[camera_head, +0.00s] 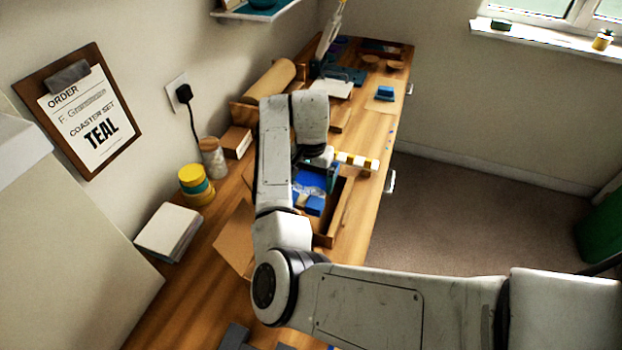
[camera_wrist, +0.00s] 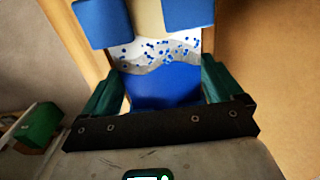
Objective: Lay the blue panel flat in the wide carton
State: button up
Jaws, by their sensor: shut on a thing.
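The blue panel (camera_head: 310,178) has a pale wavy band with blue specks. It also shows in the wrist view (camera_wrist: 165,88), between the teal fingers of my gripper (camera_wrist: 160,92). My gripper (camera_head: 322,168) is shut on the panel and holds it at the open wide carton (camera_head: 344,205). The brown carton wall shows along the left in the wrist view. I cannot tell whether the panel touches the carton floor. Two blue blocks (camera_wrist: 103,20) (camera_wrist: 187,14) with a beige piece between them lie just beyond the panel. My arm hides part of the carton in the head view.
Yellow and teal tubs (camera_head: 196,184), a cork-topped jar (camera_head: 212,158) and a white stack (camera_head: 168,231) stand along the wall. The bench's right edge drops to the floor.

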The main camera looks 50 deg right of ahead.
notch_tip(320, 180, down, 5)
jog(key=b, duration=0.4)
jog(key=shift+b, duration=0.4)
jog(key=shift+f, duration=1.45)
jog(key=o, duration=0.6)
jog(key=shift+o, duration=0.2)
notch_tip(320, 180, up, 8)
jog(key=p, duration=0.7)
